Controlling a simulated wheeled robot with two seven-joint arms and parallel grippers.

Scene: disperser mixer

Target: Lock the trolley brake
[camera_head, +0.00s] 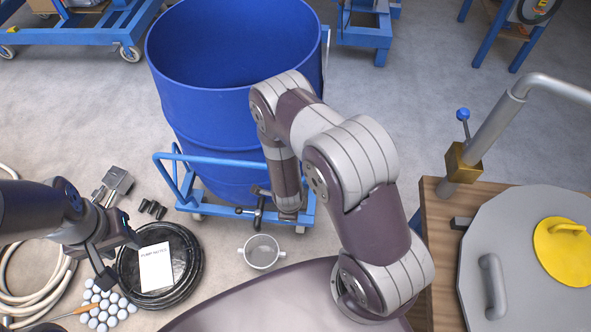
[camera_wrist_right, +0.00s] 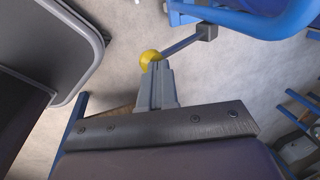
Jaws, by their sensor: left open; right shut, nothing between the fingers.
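The blue trolley (camera_head: 215,161) stands on the floor under a large blue drum (camera_head: 205,115). In the right wrist view a yellow ball knob (camera_wrist_right: 149,57) sits on the end of a slim lever (camera_wrist_right: 181,46) that runs up to a grey bracket near blue tubing. My right gripper (camera_wrist_right: 158,68) is shut and empty, its fingertips right at the knob; I cannot tell whether they touch. In the head view my right arm reaches down to the trolley's front, hiding its fingertips and the knob. My left gripper (camera_head: 120,258) is open and empty, left of the trolley.
A black coiled hose (camera_head: 190,262) with a white notice (camera_head: 156,267), pale balls (camera_head: 103,308) and a white pot (camera_head: 262,252) lie on the floor in front. A wooden bench (camera_head: 441,262) with a grey lid (camera_head: 520,285) stands at right.

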